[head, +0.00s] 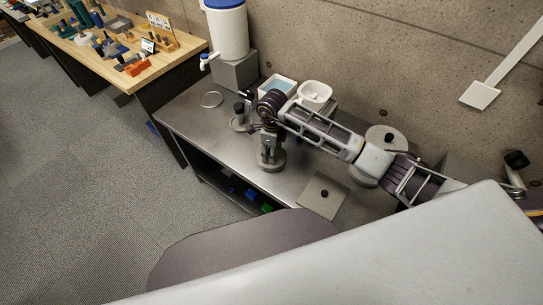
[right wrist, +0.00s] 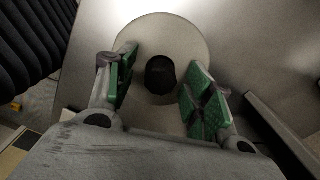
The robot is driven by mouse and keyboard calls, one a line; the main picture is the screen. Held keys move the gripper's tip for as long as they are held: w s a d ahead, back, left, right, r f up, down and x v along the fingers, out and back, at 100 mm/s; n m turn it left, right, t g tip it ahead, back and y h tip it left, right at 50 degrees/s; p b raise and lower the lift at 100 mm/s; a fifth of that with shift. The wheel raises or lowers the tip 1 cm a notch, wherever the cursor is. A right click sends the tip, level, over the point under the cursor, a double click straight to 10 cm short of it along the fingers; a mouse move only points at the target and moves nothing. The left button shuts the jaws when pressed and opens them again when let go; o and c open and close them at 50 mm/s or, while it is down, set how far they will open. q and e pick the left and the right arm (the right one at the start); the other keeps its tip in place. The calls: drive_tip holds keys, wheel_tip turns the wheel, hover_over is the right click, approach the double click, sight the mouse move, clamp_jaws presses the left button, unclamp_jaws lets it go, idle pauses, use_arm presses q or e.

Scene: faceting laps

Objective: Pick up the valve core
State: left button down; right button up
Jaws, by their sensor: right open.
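My right gripper (head: 270,148) is pointed down over a round grey disc (head: 272,166) near the front edge of the metal table. In the right wrist view the green-padded fingers of this gripper (right wrist: 160,82) are open. They stand on either side of a dark, upright knob (right wrist: 160,74) at the middle of the pale disc (right wrist: 155,24), with a gap on both sides. Nothing is held. I cannot tell for sure which part is the valve core; the dark knob is what lies between the fingers. My left gripper is not in view.
On the metal table (head: 185,118), a square plate with a black knob (head: 325,194) lies right of the gripper. A round knobbed disc (head: 372,168) is partly behind my arm.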

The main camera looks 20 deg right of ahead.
drive_tip(key=shift+f, duration=0.15)
idle(0.3)
clamp_jaws()
drive_tip(key=shift+r, duration=5.05)
